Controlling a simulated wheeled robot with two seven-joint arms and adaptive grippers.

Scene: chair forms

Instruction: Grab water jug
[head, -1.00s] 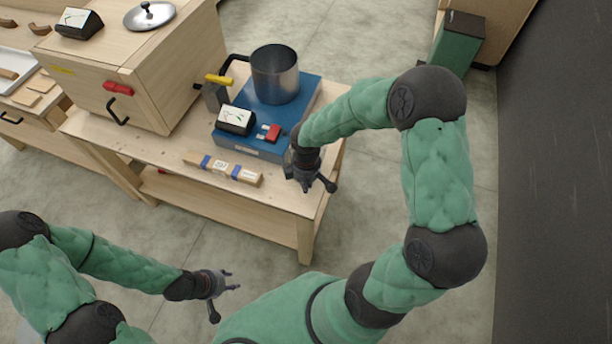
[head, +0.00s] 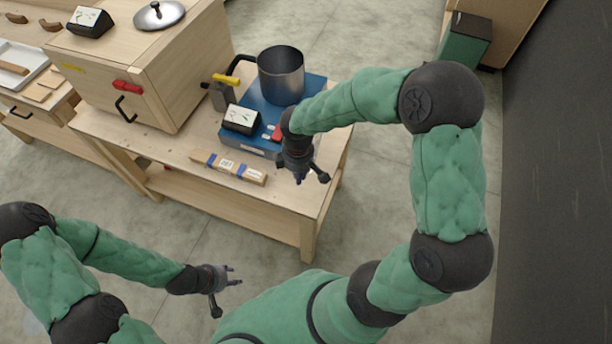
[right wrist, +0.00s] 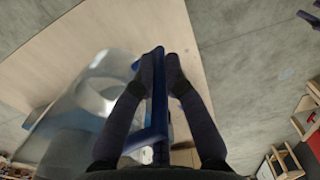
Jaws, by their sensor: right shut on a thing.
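A clear jug (right wrist: 75,140) with a blue handle (right wrist: 159,110) shows in the right wrist view, its see-through body left of the fingers. My right gripper (right wrist: 162,72) is shut on the blue handle, with a dark finger on each side of it. In the head view my right gripper (head: 311,178) is over the front right part of the wooden table. I cannot make out the jug there. My left gripper (head: 226,291) is open and empty, low in the head view and apart from the table.
On the table (head: 290,200) stand a blue hotplate device (head: 250,147) with a metal pot (head: 281,76), close behind my right gripper. A wooden bar (head: 228,166) lies left of the gripper. A wooden box (head: 150,70) stands at the left. Floor is clear in front.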

